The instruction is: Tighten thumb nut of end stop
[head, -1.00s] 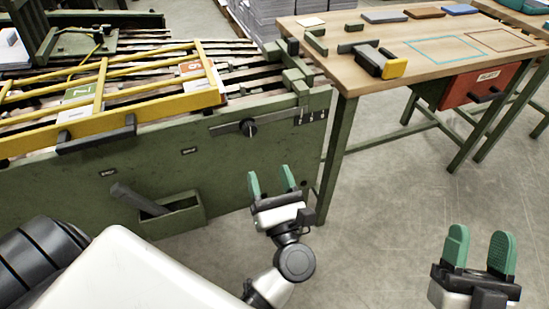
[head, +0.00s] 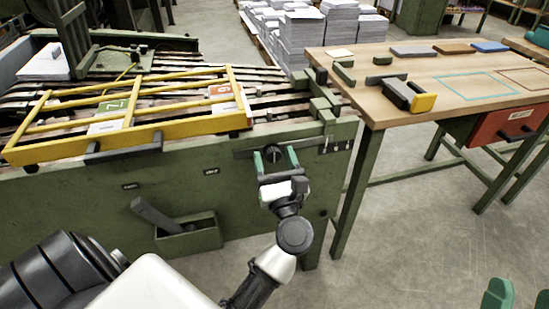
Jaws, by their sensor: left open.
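The thumb nut is a black knob (head: 272,153) on the front face of the green machine (head: 100,215), set on a dark slotted bar. The end stop appears to be the green block assembly (head: 322,108) above it at the machine's right end. My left gripper (head: 275,161) is open, fingers pointing at the machine front. In the head view the knob shows between its two green fingertips; I cannot tell whether they touch it. My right gripper (head: 519,300) is at the bottom right edge, mostly cut off, fingers apart and nothing seen between them.
A yellow frame (head: 190,124) with numbered cards lies on the machine's slats. A green bin (head: 190,238) with a dark handle hangs on the front, left of my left arm. A wooden table (head: 395,70) with several blocks stands to the right. Grey floor between is clear.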

